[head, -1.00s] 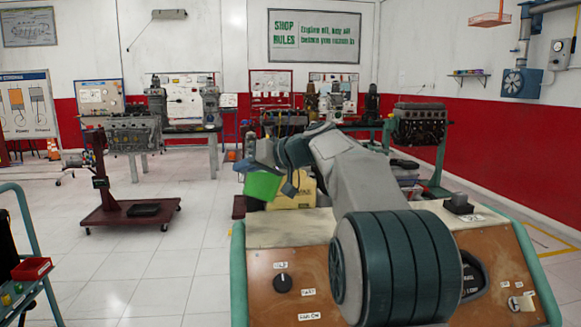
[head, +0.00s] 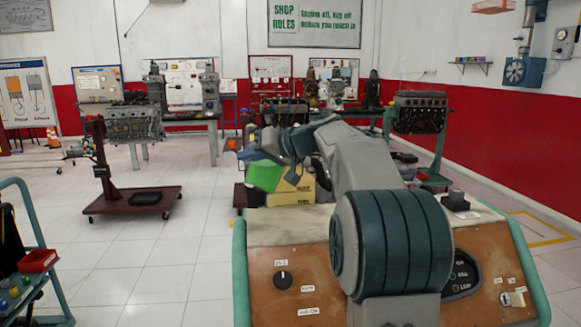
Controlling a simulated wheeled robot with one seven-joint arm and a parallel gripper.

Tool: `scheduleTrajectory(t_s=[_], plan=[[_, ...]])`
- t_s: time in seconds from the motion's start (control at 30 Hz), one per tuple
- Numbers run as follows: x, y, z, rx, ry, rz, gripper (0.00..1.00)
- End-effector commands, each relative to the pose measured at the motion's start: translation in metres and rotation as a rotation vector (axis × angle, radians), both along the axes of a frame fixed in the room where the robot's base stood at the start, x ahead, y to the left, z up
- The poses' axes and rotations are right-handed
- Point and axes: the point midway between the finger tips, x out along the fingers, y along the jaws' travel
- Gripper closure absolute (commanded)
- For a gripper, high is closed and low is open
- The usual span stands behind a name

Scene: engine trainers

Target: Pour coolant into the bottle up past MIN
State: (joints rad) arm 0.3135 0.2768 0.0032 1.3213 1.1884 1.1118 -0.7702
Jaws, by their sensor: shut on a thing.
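My gripper (head: 259,160) is beyond the bench console, at the far end of my arm, and is shut on a bright green block-shaped container (head: 264,177). The container looks tilted, and its spout or mouth cannot be made out. It looks to be above the level of the console top. My own arm covers much of the middle of the view. I cannot make out the coolant bottle or its MIN mark.
A wooden console (head: 290,262) with knobs and labels stands in front. A red wheeled stand (head: 134,203) is at the left, beside a teal cart (head: 48,255). Engines stand on benches at the back.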

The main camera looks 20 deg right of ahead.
Motion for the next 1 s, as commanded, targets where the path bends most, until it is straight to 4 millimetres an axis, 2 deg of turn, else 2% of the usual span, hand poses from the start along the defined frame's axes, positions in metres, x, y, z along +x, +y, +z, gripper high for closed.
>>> scheduleTrajectory(t_s=[1.0], plan=[[0.0052,-0.0074,0.0081,0.097,0.064,0.000,1.00]])
